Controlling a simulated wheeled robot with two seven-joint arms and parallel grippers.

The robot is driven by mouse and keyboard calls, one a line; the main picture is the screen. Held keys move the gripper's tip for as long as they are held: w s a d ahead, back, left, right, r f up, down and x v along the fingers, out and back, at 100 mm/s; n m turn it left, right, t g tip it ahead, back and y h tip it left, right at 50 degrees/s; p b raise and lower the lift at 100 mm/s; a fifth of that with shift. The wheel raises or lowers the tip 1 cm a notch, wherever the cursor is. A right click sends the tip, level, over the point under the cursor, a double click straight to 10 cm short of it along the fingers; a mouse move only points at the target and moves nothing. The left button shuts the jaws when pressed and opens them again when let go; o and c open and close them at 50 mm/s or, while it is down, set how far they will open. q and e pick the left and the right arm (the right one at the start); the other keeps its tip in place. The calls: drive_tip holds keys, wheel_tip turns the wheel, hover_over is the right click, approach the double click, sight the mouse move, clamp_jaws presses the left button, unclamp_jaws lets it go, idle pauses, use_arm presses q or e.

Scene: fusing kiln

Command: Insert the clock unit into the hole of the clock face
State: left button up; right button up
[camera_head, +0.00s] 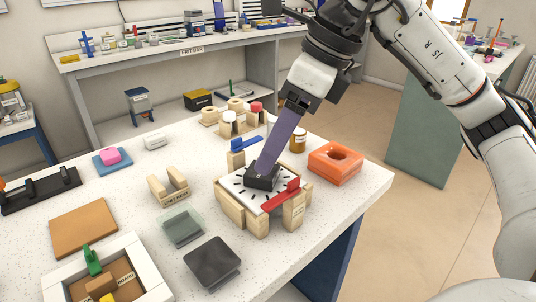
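The clock face (237,184) is a white plate with dark marks, lying on wooden blocks on the speckled table. The black box-like clock unit (262,178) is at the middle of the face. The hole is hidden, and I cannot tell whether the unit is seated in it. My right gripper (265,167) comes down tilted from the upper right, its long purple fingers ending at the unit. They are seen edge-on, so the gap between them does not show. My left gripper is not in view.
A red clamp (281,196) and a blue clamp (245,144) lie along the face's edges. An orange block (335,163) stands to the right, a wooden rest (168,190) to the left. Dark (212,262) and greenish plates (182,227) lie in front.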

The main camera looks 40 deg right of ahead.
drive_tip(key=shift+p+v, duration=0.35)
drive_tip(key=shift+v, duration=2.35)
